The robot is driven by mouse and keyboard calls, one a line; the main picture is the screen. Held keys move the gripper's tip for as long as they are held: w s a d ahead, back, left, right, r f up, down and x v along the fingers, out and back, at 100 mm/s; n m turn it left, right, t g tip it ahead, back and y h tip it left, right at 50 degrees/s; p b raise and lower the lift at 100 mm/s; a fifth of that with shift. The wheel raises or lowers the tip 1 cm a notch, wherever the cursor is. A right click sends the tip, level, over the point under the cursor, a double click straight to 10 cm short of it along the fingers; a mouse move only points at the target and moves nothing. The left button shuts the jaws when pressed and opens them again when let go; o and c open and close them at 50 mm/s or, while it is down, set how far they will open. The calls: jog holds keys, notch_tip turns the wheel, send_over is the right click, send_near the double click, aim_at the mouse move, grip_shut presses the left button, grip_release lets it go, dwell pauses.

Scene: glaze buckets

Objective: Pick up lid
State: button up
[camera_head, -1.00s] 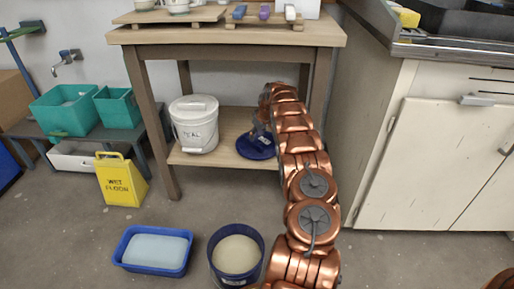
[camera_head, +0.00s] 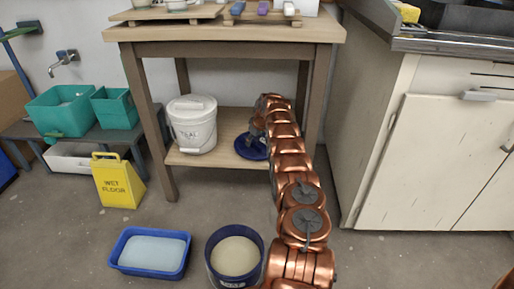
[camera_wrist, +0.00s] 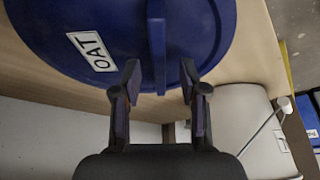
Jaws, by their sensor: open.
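A round blue lid (camera_head: 244,151) lies on the lower shelf of the wooden table, partly hidden by my arm. In the wrist view the lid (camera_wrist: 205,40) fills the top, with a raised bar handle (camera_wrist: 157,45) and a white label reading "OAT". My gripper (camera_wrist: 160,74) is open, with one finger on each side of the bar's near end and gaps visible on both sides. Whether the fingertips touch the lid's face is unclear. In the head view my gripper (camera_head: 257,128) is small and mostly hidden by my arm.
A white lidded bucket (camera_head: 193,130) marked "TEAL" stands left of the lid on the shelf (camera_head: 220,130). Table legs flank the shelf. On the floor are a blue bucket (camera_head: 211,268), a blue tub (camera_head: 118,260) and a yellow wet-floor sign (camera_head: 118,183). A cabinet (camera_head: 430,160) stands right.

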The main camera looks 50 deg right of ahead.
jog(key=shift+w+f, duration=0.1)
jog(key=shift+f, duration=0.4)
jog(key=shift+f, duration=0.1)
dwell(0.4)
jog(key=shift+f, duration=0.15)
grip_shut()
